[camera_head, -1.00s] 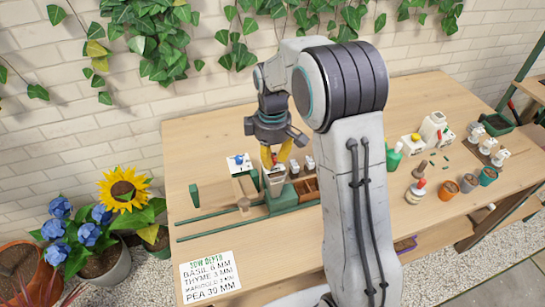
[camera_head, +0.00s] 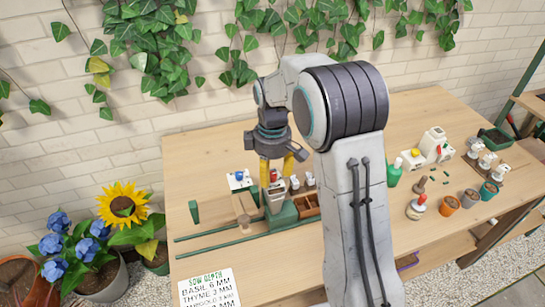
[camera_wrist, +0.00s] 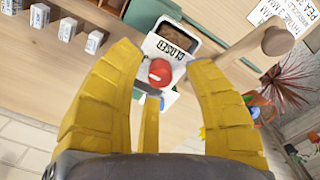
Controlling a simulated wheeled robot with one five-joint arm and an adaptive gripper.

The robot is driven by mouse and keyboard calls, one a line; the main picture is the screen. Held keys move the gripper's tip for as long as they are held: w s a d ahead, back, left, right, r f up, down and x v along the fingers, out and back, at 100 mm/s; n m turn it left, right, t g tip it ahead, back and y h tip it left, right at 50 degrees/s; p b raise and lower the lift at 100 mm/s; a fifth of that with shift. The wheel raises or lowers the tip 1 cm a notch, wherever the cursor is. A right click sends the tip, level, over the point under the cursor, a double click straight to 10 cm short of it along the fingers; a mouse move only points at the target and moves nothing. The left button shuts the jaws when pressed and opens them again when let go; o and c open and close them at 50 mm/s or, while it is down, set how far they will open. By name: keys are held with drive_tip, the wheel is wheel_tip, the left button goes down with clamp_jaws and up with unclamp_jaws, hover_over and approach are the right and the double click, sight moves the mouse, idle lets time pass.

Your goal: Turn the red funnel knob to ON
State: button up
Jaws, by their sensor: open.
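The red funnel knob (camera_wrist: 159,72) is a rounded red cap in the wrist view, beside a pale funnel (camera_wrist: 180,36) with brown grains inside and a label reading CLOSED. In the head view the funnel (camera_head: 276,198) sits on a green stand on the table. My gripper (camera_wrist: 162,62) is open, its yellow fingers spread on both sides of the knob with visible gaps. In the head view my gripper (camera_head: 277,180) points down over the funnel. Whether any finger touches the knob cannot be told.
A wooden compartment box (camera_head: 307,206) stands close right of the funnel, and small white labelled blocks are nearby. A white unit with a blue knob (camera_head: 239,178) stands behind left. A wooden mallet-like piece (camera_wrist: 277,42) lies close to the funnel. Green rails run along the left table.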

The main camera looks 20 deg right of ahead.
sight(272, 174)
wheel_tip(272, 174, up, 11)
drive_tip(key=shift+r, duration=0.15)
idle(0.4)
idle(0.5)
